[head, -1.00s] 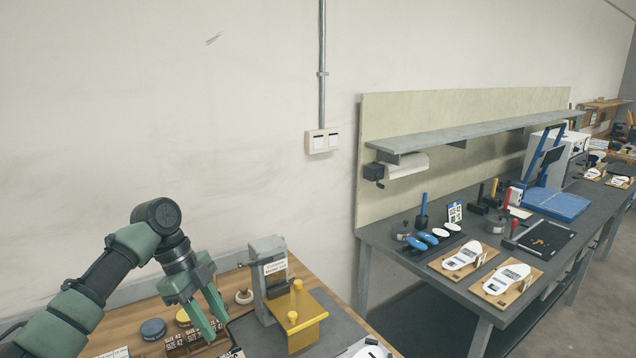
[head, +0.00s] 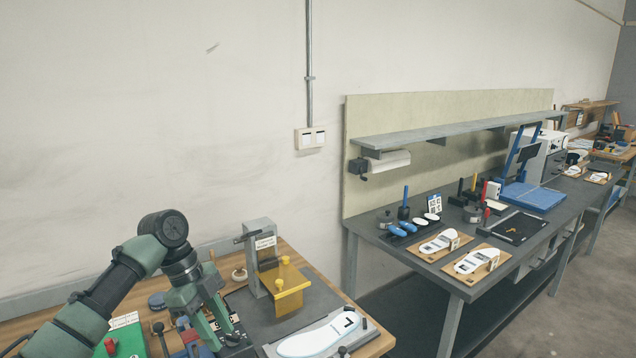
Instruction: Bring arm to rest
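My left arm comes in from the lower left. Its green gripper (head: 216,333) points down over the wooden bench, left of the yellow fixture. The two fingers stand apart, and I see nothing held between them. The tips are close to dark items on the bench, and I cannot tell if they touch. My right gripper is not in view.
A grey stand with a yellow clamp plate (head: 288,285) stands right of the gripper. A white insole (head: 318,338) lies in front of it. The grey workbench (head: 440,262) holds insoles and tools.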

